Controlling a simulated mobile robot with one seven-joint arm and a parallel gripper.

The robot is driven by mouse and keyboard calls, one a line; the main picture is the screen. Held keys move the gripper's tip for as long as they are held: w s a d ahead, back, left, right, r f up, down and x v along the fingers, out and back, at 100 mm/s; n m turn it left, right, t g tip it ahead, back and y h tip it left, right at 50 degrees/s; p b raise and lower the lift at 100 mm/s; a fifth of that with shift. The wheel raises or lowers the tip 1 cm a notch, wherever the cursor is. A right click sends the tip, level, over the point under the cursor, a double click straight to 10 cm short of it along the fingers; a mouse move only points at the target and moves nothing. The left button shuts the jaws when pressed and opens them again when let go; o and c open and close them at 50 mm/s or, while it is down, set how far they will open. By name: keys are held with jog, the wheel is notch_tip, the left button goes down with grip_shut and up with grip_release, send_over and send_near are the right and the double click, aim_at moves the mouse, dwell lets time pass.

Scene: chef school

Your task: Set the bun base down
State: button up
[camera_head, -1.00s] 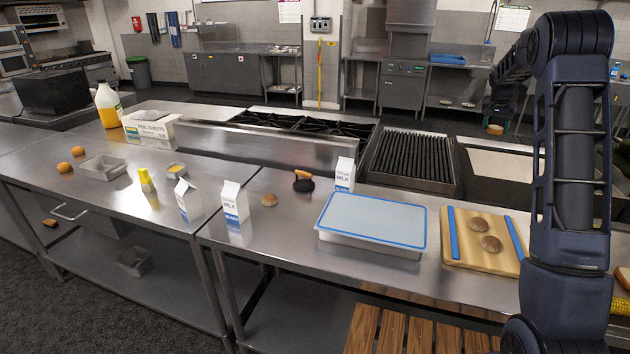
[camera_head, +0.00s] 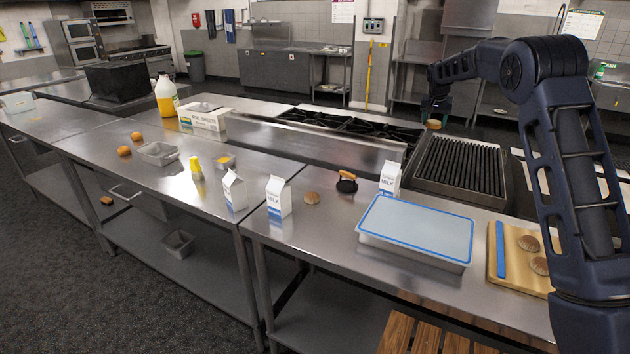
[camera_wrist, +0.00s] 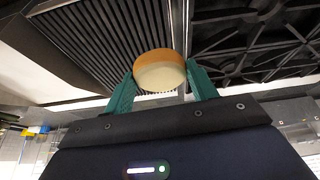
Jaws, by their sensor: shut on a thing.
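The bun base (camera_head: 433,124), a small round tan-orange piece, is held up in the air by my gripper (camera_head: 434,112). In the head view it appears in front of the far edge of the grill, clear of any surface. In the wrist view the bun base (camera_wrist: 160,74) sits between the two green fingertips (camera_wrist: 163,84), with its pale cut face and orange rim showing. The fingers are shut on its sides.
The ribbed grill (camera_head: 455,168) and burners (camera_head: 350,122) lie behind the counter (camera_head: 335,235). Bare steel shows front left of the tray.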

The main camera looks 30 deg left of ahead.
jog(key=s+a+n, duration=0.1)
jog(key=s+a, duration=0.2)
jog(key=a, duration=0.4)
jog(key=s+a, duration=0.4)
jog(key=a, duration=0.3)
jog(key=s+a+n+y, duration=0.1)
jog(key=s+a, duration=0.2)
jog(key=a, duration=0.3)
jog(key=shift+s+a+f+n, duration=0.15)
jog(key=shift+a+n, duration=0.15)
jog(key=shift+a, duration=0.1)
jog(key=s+a+n+y, duration=0.1)
jog(key=s+a+n, duration=0.2)
jog(key=s+a, duration=1.4)
send_near(315, 178)
jog(key=shift+g, duration=0.4)
jog(key=x, duration=0.6)
jog(key=shift+w, duration=0.25)
jog(key=shift+f, duration=0.1)
jog(key=o, duration=1)
jog(key=v, duration=1.2)
jog(key=shift+d, duration=0.1)
